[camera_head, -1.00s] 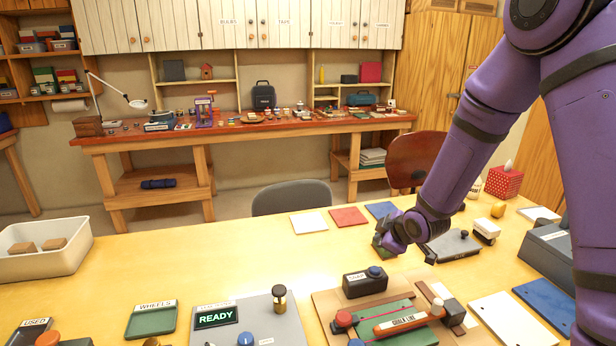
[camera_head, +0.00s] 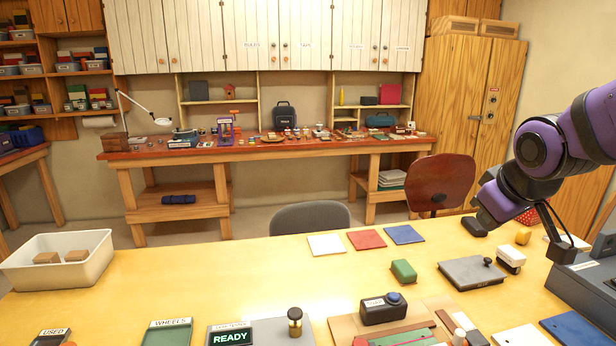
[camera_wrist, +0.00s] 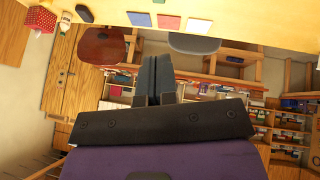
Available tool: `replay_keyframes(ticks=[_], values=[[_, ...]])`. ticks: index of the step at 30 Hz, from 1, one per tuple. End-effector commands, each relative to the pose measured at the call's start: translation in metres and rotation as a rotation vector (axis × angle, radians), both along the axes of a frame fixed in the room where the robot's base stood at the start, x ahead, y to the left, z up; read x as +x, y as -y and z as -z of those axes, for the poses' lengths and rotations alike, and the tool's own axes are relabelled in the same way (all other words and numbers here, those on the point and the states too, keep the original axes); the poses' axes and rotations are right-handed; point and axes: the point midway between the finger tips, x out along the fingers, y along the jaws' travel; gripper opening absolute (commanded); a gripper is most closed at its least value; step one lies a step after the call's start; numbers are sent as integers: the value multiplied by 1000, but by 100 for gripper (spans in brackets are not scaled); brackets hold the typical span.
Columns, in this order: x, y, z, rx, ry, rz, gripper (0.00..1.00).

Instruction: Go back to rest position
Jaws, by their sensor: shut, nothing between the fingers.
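My gripper (camera_head: 476,225) is at the right of the head view, raised over the far right part of the table. In the wrist view its two dark fingers (camera_wrist: 152,78) are pressed together with nothing between them. My purple arm is folded at the right edge of the head view. A green block (camera_head: 403,271) lies on the yellow table (camera_head: 230,285), apart from the gripper, to its lower left.
A grey plate with a black knob (camera_head: 470,272), a white-and-black block (camera_head: 511,259) and a grey machine (camera_head: 590,275) stand on the table's right. White, red and blue squares (camera_head: 404,234) lie near the far edge. Chairs (camera_head: 440,182) stand beyond.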

Motion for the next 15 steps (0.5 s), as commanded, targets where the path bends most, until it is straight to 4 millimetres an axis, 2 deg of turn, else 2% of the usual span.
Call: replay_keyframes(ticks=[1, 6, 12, 15], values=[[-15, 1, -9, 18, -1, 29, 0], [-64, 2, -29, 90, -32, 135, 0], [-119, 1, -42, 176, -70, 239, 0], [-139, 0, -45, 208, -86, 275, 0]])
